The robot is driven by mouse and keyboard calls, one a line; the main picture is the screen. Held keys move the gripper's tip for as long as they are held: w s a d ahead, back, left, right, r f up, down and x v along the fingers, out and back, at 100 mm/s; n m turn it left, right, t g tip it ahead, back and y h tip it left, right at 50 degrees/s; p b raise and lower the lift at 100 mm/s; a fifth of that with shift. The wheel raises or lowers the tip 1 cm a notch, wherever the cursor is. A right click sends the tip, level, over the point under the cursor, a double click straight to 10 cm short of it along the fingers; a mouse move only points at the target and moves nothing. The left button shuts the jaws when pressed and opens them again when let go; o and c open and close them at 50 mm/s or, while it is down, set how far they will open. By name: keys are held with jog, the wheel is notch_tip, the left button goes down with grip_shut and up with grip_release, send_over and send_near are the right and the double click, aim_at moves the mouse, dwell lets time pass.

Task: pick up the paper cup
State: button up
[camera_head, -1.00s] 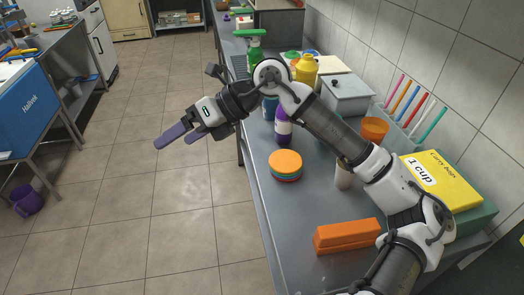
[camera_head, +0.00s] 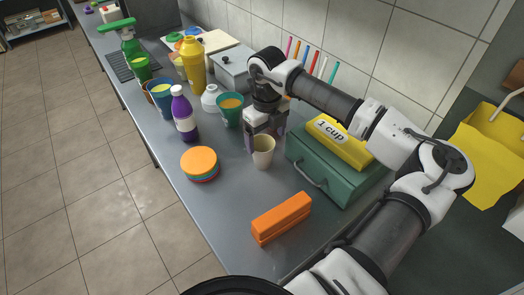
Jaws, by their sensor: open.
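The paper cup (camera_head: 263,154) is a small cream cup standing upright on the grey metal counter, left of the green box. The cup's rim and front are visible. I cannot tell whether the fingers touch it.
A green cup (camera_head: 230,110) stands close behind to the left. A green box (camera_head: 325,170) with a yellow box (camera_head: 340,140) on it is at the right. An orange block (camera_head: 282,217) and a stack of coloured discs (camera_head: 199,163) lie nearer. The counter (camera_head: 228,200) between them is clear.

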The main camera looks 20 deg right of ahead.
jog(key=shift+a+f+p, duration=0.15)
jog(key=shift+f+p, duration=0.3)
jog(key=shift+f, duration=0.65)
jog(key=shift+a+f+p, duration=0.2)
jog(key=shift+f+p, duration=0.3)
jog(key=shift+f, duration=0.65)
jog(key=shift+a+f+p, duration=0.15)
jog(key=shift+f+p, duration=0.3)
jog(key=shift+f, duration=0.65)
jog(key=shift+c, duration=0.5)
jog(key=c, duration=0.9)
